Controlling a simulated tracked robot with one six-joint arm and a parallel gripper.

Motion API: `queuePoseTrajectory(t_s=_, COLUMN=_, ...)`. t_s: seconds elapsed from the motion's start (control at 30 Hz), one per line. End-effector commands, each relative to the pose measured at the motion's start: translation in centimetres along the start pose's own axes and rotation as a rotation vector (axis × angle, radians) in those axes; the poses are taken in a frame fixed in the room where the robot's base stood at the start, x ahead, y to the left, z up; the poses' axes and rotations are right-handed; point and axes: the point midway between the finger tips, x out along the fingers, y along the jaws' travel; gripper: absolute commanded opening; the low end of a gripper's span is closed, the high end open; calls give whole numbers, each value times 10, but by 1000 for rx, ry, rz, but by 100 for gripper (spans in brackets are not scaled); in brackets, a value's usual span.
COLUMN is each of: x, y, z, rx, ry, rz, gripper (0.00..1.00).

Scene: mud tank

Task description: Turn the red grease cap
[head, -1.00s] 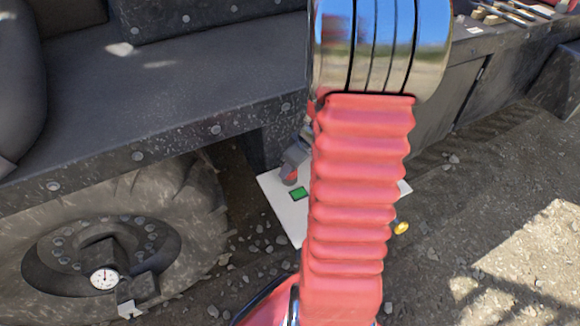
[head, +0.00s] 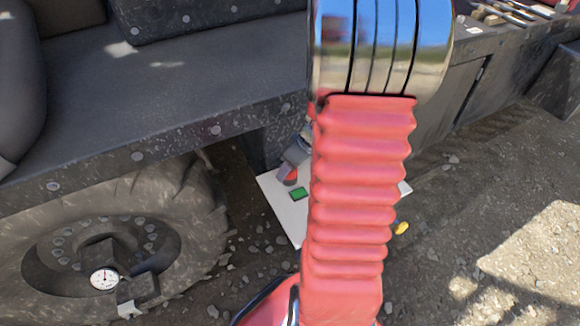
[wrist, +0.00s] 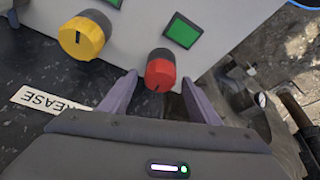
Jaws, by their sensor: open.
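My gripper (wrist: 160,92) is open. Its two grey fingers stand on either side of the cap, with visible gaps, and their tips are near it. Whether either finger touches the cap, I cannot tell. In the head view my red bellows arm hides most of the panel (head: 285,208). A small red part, likely the cap, shows there beside a grey part of my gripper (head: 292,168).
A yellow knob (wrist: 82,38) sits left of the cap on the panel. A green square (wrist: 182,31) is just above the cap; a green square also shows in the head view (head: 298,193). A "GREASE" label (wrist: 48,102), pipes (wrist: 290,110) and a large wheel (head: 105,250) are nearby.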

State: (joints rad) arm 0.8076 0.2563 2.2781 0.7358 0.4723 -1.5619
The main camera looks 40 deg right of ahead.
Motion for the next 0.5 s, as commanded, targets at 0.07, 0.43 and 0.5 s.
queuePoseTrajectory(t_s=0.07, x=-5, y=0, z=0, rx=-1, ry=1, rz=1, gripper=56)
queuePoseTrajectory(t_s=0.43, x=-47, y=1, z=-1, rx=-1, ry=2, rz=4, gripper=56)
queuePoseTrajectory(t_s=0.5, x=-56, y=1, z=0, rx=-1, ry=2, rz=4, gripper=56)
